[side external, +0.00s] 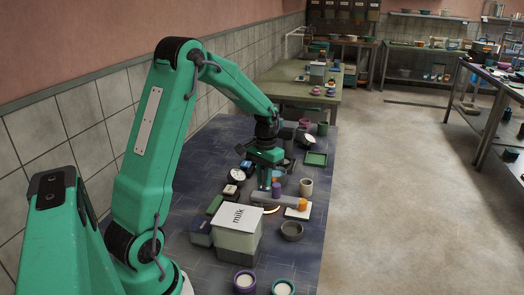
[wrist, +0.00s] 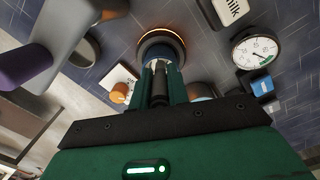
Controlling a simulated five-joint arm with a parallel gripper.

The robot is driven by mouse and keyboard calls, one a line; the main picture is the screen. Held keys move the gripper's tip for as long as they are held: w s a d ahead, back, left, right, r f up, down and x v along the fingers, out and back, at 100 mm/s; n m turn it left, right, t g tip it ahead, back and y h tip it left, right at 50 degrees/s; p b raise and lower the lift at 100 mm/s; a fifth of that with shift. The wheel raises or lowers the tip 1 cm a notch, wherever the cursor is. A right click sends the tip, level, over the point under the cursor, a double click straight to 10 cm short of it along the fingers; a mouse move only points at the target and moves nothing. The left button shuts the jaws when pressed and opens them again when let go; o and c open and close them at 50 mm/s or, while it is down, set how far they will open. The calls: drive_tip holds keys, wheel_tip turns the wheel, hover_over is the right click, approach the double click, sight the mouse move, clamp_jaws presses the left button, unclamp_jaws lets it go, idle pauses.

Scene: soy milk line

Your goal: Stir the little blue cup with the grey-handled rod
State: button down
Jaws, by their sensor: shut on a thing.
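My gripper (side external: 264,184) points down over the dark tabletop, among the crowded items in the side view. In the wrist view my gripper (wrist: 160,70) is shut on a dark grey upright piece (wrist: 160,88), which looks like the rod's grey handle. The lower end of the rod is hidden. Just beyond the fingertips is a round dark thing with an orange-lit rim (wrist: 162,36); I cannot tell whether it is the little blue cup. A blue patch (side external: 279,174) shows right beside the gripper in the side view, mostly hidden.
A white milk box (side external: 240,226) stands nearer the camera. A round dial (side external: 237,175) lies left of the gripper. A purple-ended grey shape (wrist: 25,66) looms close in the wrist view.

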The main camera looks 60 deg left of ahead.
drive_tip(key=shift+d, duration=0.3)
drive_tip(key=shift+w+d, duration=0.1)
drive_tip(key=shift+w, duration=0.35)
drive_tip(key=shift+w, duration=0.15)
drive_tip(key=shift+w+a, duration=0.15)
drive_tip(key=shift+a, duration=0.15)
drive_tip(key=shift+a, duration=0.4)
idle(0.4)
drive_tip(key=shift+s, duration=0.35)
drive_tip(key=shift+s+a, duration=0.1)
drive_tip(key=shift+s, duration=0.05)
drive_tip(key=shift+s+d, duration=0.3)
idle(0.4)
drive_tip(key=shift+w+d, duration=0.1)
drive_tip(key=shift+d, duration=0.3)
